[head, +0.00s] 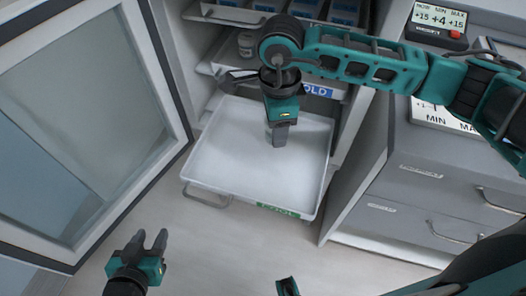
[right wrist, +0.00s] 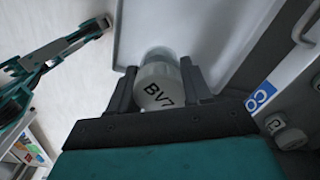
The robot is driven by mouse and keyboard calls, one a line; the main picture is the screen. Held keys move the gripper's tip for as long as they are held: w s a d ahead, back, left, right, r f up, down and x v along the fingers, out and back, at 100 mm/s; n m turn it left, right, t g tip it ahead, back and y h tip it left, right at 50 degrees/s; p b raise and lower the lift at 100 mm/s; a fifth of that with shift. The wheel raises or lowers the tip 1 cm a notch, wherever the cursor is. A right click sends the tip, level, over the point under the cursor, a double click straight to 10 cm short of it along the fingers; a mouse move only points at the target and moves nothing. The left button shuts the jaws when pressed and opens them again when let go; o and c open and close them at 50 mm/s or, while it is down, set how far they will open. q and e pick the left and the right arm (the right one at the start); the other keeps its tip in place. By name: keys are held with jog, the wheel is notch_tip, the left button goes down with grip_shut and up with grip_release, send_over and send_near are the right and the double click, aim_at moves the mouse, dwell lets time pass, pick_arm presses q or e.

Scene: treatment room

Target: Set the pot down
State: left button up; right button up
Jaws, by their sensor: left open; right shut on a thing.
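My right gripper (head: 279,140) points down over the white pull-out tray (head: 215,160) of the open cabinet. In the right wrist view, the right gripper (right wrist: 158,85) is shut on a pale pot (right wrist: 156,92) marked "BV7", with a finger on each side. The pot is hidden behind the gripper in the head view. I cannot tell whether its base touches the tray. The visible tray floor is bare. My left gripper (head: 150,245) is open and empty, low at the left, in front of the tray and apart from it.
The open glass door (head: 85,120) stands left of the tray. A shelf with a blue "COLD" label (head: 318,91) lies behind, with a jar (head: 246,44) on it. Jars (right wrist: 290,138) also show in the wrist view. Grey drawers (head: 430,185) stand at the right.

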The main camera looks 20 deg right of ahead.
jog(key=m, duration=0.2)
jog(key=a+r+m, duration=0.1)
jog(key=m, duration=0.1)
jog(key=r+m, duration=0.1)
jog(key=m, duration=0.1)
jog(key=shift+w+a+m, duration=0.15)
jog(key=shift+w+m, duration=0.2)
jog(key=shift+m, duration=0.05)
jog(key=m, duration=0.1)
jog(key=r+m, duration=0.1)
jog(key=m, duration=0.1)
jog(key=shift+w+a+r+b, duration=0.1)
jog(key=shift+a+b, duration=0.1)
jog(key=shift+b, duration=0.2)
jog(key=shift+m, duration=0.4)
jog(key=b, duration=0.2)
send_over(266, 175)
notch_tip(266, 175, down, 15)
notch_tip(266, 175, down, 4)
jog(key=shift+f, duration=0.2)
pick_arm(q)
jog(key=shift+w+d+f+h, duration=0.3)
jog(key=shift+w+d+f, duration=0.2)
jog(key=shift+f, duration=0.15)
pick_arm(e)
jog(key=shift+f, duration=0.2)
